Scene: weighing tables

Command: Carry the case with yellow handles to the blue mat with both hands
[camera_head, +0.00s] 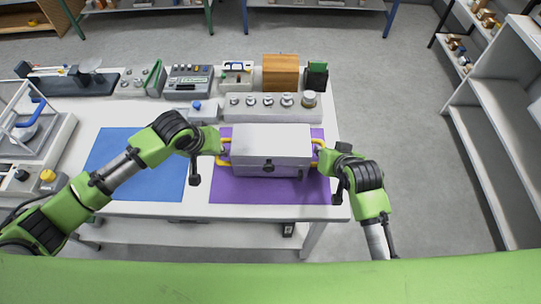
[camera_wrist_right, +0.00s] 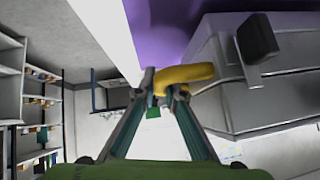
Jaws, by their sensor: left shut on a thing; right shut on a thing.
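The grey case (camera_head: 271,145) with yellow handles is over the purple mat (camera_head: 240,196); I cannot tell whether it touches the mat. My left gripper (camera_head: 220,147) is shut on its left yellow handle. My right gripper (camera_head: 322,156) is shut on its right yellow handle. In the right wrist view the right gripper's fingers (camera_wrist_right: 160,90) close around the yellow handle (camera_wrist_right: 188,74), with the case (camera_wrist_right: 260,75) beside them. The blue mat (camera_head: 150,185) lies to the left of the purple mat, partly hidden by my left arm.
The white table (camera_head: 70,178) has a row of weights (camera_head: 265,101), a wooden box (camera_head: 280,72) and instruments (camera_head: 188,80) behind the mats. A balance (camera_head: 30,135) stands at the left. Shelves (camera_head: 500,120) stand across the floor at the right.

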